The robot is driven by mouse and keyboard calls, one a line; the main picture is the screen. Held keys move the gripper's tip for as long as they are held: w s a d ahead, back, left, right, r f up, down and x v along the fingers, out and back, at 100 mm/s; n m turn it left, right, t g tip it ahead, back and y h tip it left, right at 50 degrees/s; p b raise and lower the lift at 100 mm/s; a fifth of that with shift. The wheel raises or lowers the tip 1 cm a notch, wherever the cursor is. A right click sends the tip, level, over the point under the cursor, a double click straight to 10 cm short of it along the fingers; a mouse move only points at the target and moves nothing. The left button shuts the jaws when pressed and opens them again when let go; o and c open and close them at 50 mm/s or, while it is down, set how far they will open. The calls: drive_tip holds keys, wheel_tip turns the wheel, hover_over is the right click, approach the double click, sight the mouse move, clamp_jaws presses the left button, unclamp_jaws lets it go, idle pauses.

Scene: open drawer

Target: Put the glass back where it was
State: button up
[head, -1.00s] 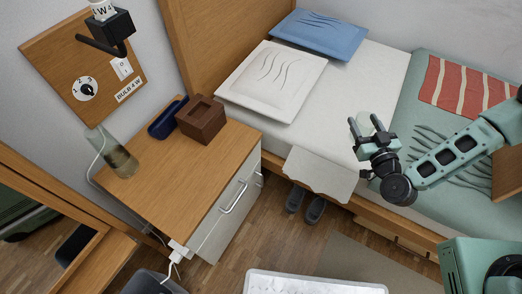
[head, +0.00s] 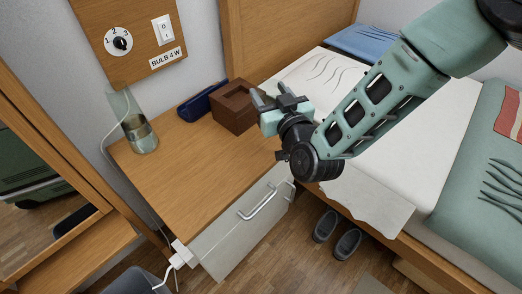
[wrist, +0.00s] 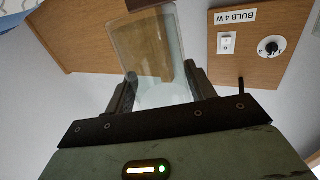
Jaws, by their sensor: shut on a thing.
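My gripper (head: 276,108) is above the right part of the bedside cabinet (head: 185,180), beside the brown box in the head view. In the wrist view, my gripper (wrist: 160,92) is shut on a clear drinking glass (wrist: 148,55), with one dark finger on each side of it. The glass is hard to make out in the head view, where the gripper covers most of it. A tall clear carafe (head: 141,136) with liquid in its lower part stands at the back left of the cabinet top, apart from my gripper.
A brown box (head: 228,118) and a dark blue case (head: 200,103) lie along the cabinet's back. A white cable runs past the carafe. The cabinet's middle and front are clear. A wall board (head: 135,40) with a dial and switch hangs above; the bed (head: 375,185) is right.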

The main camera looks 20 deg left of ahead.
drive_tip(key=shift+s+a+r, duration=0.2)
drive_tip(key=shift+s+a, duration=0.15)
drive_tip(key=shift+a, duration=0.15)
drive_tip(key=shift+s+a+r, duration=0.15)
drive_tip(key=shift+s+a, duration=0.2)
drive_tip(key=shift+a, duration=0.15)
wheel_tip(320, 180, down, 10)
drive_tip(key=shift+r+b, duration=0.2)
drive_tip(key=shift+b, duration=1)
drive_tip(key=shift+f, duration=0.15)
drive_tip(key=o, duration=1.2)
drive_tip(key=shift+d+f, duration=0.1)
drive_tip(key=shift+r+p+v, duration=0.2)
drive_tip(key=shift+p+v, duration=0.25)
drive_tip(key=shift+v, duration=3.9)
drive_tip(key=shift+r+p+v, duration=0.2)
drive_tip(key=shift+p+v, duration=0.25)
drive_tip(key=shift+v, duration=3.9)
